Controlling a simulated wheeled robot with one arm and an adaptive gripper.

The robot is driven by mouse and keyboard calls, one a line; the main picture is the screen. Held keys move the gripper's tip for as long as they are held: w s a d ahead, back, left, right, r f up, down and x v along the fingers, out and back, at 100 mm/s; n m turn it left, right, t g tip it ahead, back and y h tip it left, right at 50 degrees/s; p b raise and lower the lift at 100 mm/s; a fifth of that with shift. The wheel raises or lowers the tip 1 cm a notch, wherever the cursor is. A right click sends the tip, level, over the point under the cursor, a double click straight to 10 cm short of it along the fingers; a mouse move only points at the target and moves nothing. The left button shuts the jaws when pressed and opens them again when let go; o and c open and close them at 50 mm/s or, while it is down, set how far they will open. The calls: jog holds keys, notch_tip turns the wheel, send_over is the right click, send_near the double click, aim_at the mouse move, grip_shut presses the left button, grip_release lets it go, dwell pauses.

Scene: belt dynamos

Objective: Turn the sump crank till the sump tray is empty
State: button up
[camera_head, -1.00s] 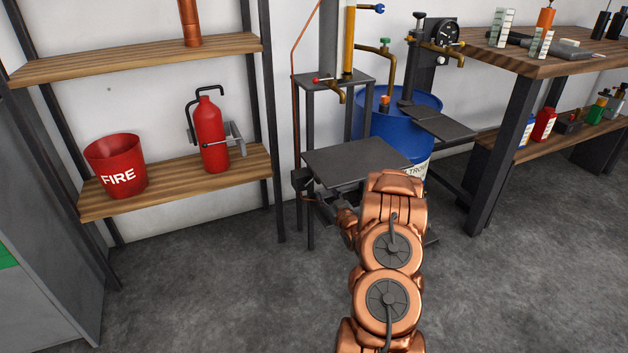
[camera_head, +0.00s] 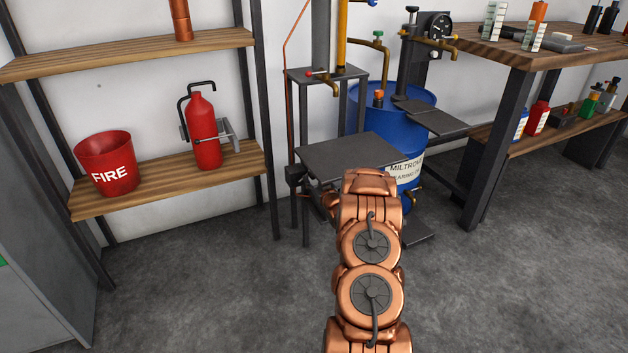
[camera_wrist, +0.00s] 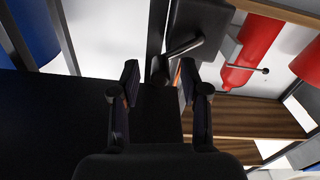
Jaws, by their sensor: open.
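A dark box (camera_wrist: 207,25) with a grey crank arm (camera_wrist: 184,46) shows at the top of the wrist view; I take this for the sump crank. The arm's lower end lies just beyond the gap between my fingertips; contact is not visible. The box also shows in the head view (camera_head: 296,175), at the left edge of a low stand with a flat dark top (camera_head: 348,150). My gripper (camera_wrist: 158,77) is open. In the head view my arm mostly hides it, beside the stand. I cannot make out the sump tray or its contents.
A blue drum (camera_head: 400,133) stands behind the low stand, with a taller pipe stand (camera_head: 325,74) beside it. A shelf at left holds a fire bucket (camera_head: 107,165) and a red extinguisher (camera_head: 204,130). A workbench (camera_head: 520,54) is at right. The front floor is clear.

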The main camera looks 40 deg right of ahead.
jog(key=shift+c, duration=0.4)
grip_shut()
jog(key=shift+p, duration=0.35)
